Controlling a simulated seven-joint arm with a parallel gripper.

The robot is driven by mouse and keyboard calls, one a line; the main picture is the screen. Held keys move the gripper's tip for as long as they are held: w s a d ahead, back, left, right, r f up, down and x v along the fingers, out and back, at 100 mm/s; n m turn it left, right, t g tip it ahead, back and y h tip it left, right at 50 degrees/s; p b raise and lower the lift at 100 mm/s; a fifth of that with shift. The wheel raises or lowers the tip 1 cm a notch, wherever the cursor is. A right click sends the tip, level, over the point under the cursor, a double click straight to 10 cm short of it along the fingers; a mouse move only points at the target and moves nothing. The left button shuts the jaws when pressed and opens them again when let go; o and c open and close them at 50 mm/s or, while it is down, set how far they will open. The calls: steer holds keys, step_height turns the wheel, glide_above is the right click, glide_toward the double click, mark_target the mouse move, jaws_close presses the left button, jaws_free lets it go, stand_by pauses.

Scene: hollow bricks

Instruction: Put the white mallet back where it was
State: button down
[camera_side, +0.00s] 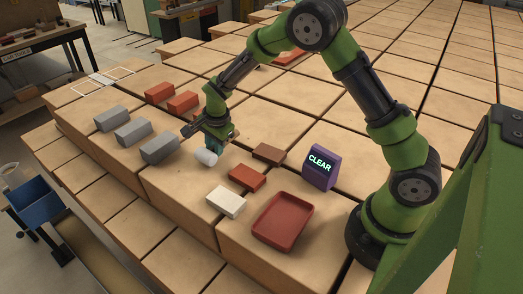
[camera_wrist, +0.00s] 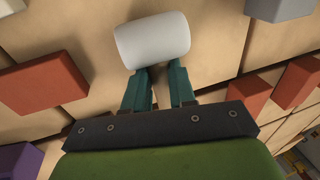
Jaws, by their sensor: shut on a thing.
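The white mallet (camera_side: 206,157) shows as a thick white cylinder head just under my gripper (camera_side: 214,143), near the middle of the tan block surface in the side view. In the wrist view the white mallet (camera_wrist: 152,40) lies crosswise beyond the teal fingertips of my gripper (camera_wrist: 160,77). I cannot tell whether the head touches the surface.
Grey bricks (camera_side: 160,149) stand left of the mallet, red bricks (camera_side: 183,102) behind. A brown brick (camera_side: 268,153), red brick (camera_side: 247,178), white brick (camera_side: 227,202), empty red tray (camera_side: 283,221) and purple "CLEAR" sign (camera_side: 320,168) stand right. White outlines (camera_side: 101,79) mark the far left.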

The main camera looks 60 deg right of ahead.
steer(key=shift+f, duration=0.35)
steer(key=shift+f, duration=0.2)
steer(key=c, duration=0.9)
jaws_free()
steer(key=d+v, duration=0.1)
steer(key=v, duration=1.1)
steer(key=s+a+r+n+t+y, duration=0.1)
steer(key=s+r+n+t+y, duration=0.1)
steer(key=s+r+n, duration=0.75)
steer(key=s, duration=0.4)
steer(key=s+a+r+n+t, duration=0.1)
steer(key=s+n, duration=0.1)
steer(key=s, duration=0.2)
steer(key=s+r+n+t, duration=0.1)
steer(key=s+n, duration=0.1)
steer(key=s, duration=0.3)
steer(key=shift+s+a+r+n+y, duration=0.2)
steer(key=shift+s+a+n+y, duration=0.1)
steer(key=shift+a+y, duration=0.1)
